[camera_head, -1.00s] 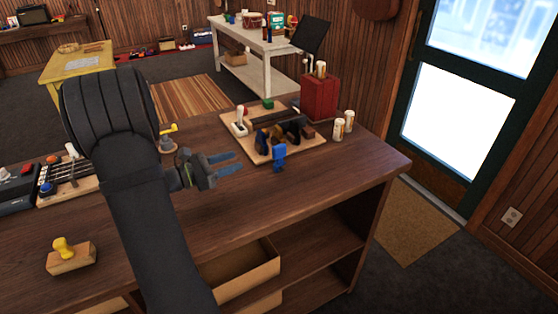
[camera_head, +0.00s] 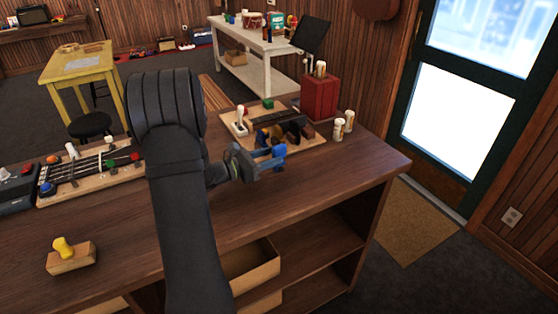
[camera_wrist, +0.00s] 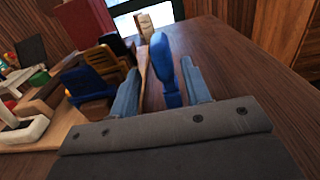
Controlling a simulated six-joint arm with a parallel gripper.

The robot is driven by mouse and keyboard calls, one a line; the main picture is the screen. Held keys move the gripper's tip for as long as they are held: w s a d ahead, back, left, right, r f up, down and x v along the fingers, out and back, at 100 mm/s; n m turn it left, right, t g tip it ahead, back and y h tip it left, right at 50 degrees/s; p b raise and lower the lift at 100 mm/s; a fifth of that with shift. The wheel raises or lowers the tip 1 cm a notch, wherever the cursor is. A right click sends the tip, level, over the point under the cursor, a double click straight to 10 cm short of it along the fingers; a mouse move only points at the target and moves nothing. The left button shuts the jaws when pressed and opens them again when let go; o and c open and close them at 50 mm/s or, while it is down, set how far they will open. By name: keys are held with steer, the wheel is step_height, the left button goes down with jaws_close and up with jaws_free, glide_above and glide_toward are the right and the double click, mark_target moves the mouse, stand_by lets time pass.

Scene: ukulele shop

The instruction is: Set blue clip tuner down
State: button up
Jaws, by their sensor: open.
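The blue clip tuner (camera_head: 279,155) stands upright on the dark wooden counter, at the near right edge of a light wooden board. In the wrist view the blue clip tuner (camera_wrist: 165,68) rises between the two fingers of my gripper (camera_wrist: 160,92). My gripper (camera_head: 270,158) is open around it, with a gap on both sides of the tuner. The lower end of the tuner is partly hidden by the gripper body in the wrist view.
The wooden board (camera_head: 312,146) beside the tuner holds dark and tan clips and a white-based lever (camera_head: 240,122). The counter (camera_head: 345,170) to the right is clear. A yellow-knobbed stamp (camera_head: 70,258) sits front left.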

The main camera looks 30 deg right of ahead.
mark_target(286, 153)
steer(key=d, duration=0.3)
steer(key=shift+s+d+f, duration=0.15)
steer(key=shift+s+d, duration=0.2)
steer(key=shift+d, duration=0.7)
jaws_close()
